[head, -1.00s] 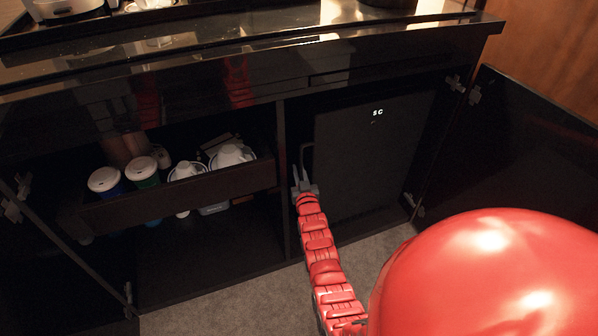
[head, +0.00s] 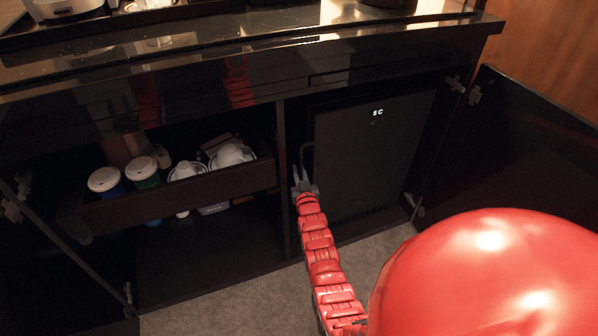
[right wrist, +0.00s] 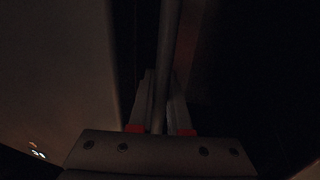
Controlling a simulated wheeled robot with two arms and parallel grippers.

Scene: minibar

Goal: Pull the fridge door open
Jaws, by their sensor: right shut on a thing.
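The fridge is a dark box in the right half of the cabinet, and its flat door (head: 365,165) bears small white letters near the top. The door looks closed or nearly so; a small gap would be hard to tell in the dark. Its thin upright handle (head: 304,152) is on the door's left edge. My right gripper (head: 302,181) is at the handle's lower part. In the right wrist view the handle bar (right wrist: 168,45) runs down between the two fingers (right wrist: 163,112), which are shut on it. The door face (right wrist: 55,60) is at left there. My left gripper is out of view.
An open cabinet door (head: 520,165) stands to the right of the fridge. At left, a pulled-out drawer (head: 185,203) holds lidded cups and white crockery. A dark divider (head: 281,180) stands just left of the handle. Grey carpet (head: 230,305) in front is clear.

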